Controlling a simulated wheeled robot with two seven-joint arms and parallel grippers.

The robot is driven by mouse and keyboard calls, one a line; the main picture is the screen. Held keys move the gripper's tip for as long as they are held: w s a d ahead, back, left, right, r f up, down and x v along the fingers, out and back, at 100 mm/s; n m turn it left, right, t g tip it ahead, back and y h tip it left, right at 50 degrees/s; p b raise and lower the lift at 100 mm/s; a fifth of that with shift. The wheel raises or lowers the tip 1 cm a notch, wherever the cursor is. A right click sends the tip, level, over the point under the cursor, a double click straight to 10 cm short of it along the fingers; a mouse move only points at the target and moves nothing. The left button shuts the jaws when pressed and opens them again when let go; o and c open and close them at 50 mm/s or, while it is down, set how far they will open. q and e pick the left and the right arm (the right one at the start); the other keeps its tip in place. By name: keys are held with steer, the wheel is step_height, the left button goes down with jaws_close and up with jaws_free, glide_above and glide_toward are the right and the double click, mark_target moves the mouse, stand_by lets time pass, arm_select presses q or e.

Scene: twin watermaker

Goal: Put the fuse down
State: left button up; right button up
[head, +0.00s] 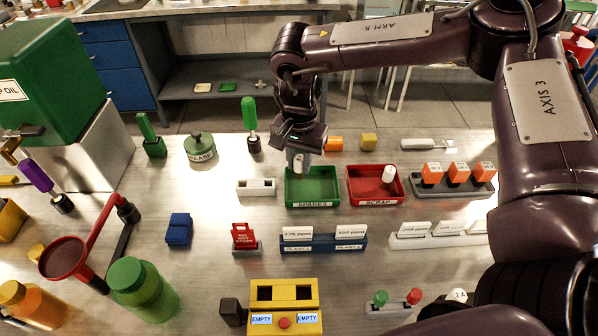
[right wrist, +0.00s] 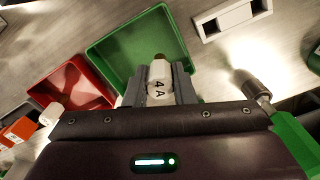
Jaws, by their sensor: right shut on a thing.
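My right gripper (head: 299,152) points down over the green SPARES tray (head: 313,204) in the head view. It is shut on a white fuse (head: 298,163), whose lower end shows below the jaws. In the right wrist view the fuse (right wrist: 160,87) is marked 4 A and sits between the two grey fingers, with the green tray (right wrist: 115,50) behind it. I cannot tell whether the fuse touches the tray floor. The red SCRAP tray (head: 363,193) stands just right of the green one and holds another white fuse (head: 389,174). My left gripper is not in view.
A white block with slots (head: 256,188) stands left of the green tray. Behind the trays are an orange piece (head: 334,143) and a yellow piece (head: 369,141). A blue card holder (head: 325,243) stands in front. A yellow two-slot box (head: 284,297) reads EMPTY twice.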

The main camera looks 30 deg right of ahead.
mark_target(299, 178)
steer(key=shift+f, duration=2)
steer(key=o, duration=1)
steer(key=shift+f, duration=0.15)
step_height(299, 178, up, 12)
steer(key=shift+r, duration=0.15)
